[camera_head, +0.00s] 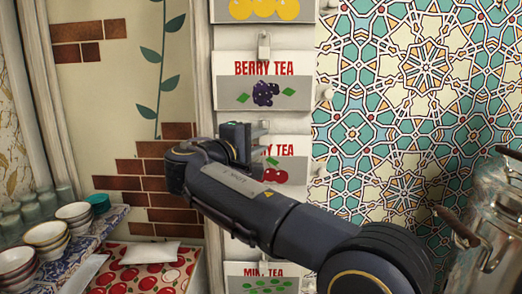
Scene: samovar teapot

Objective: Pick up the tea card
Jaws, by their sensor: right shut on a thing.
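Several tea cards hang in a column on a white strip. The berry tea card (264,81) is fully in view and hangs from a small hook. Below it is a card with red cherries (283,176), its title partly hidden and reading "RY TEA". The mint tea card (262,279) is at the bottom, cut by the frame edge. A card with yellow fruit (264,10) shows at the top. My right gripper (256,138) is at the upper edge of the cherry card and shut on it; the fingers' contact is partly hidden by the gripper body. My left gripper is out of view.
Striped bowls (46,235) and several glasses (30,210) stand on a patterned shelf at the left. White packets (150,252) lie on a cherry-patterned surface (125,280). A metal samovar (493,215) stands close at the right. A tiled wall (420,110) is behind.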

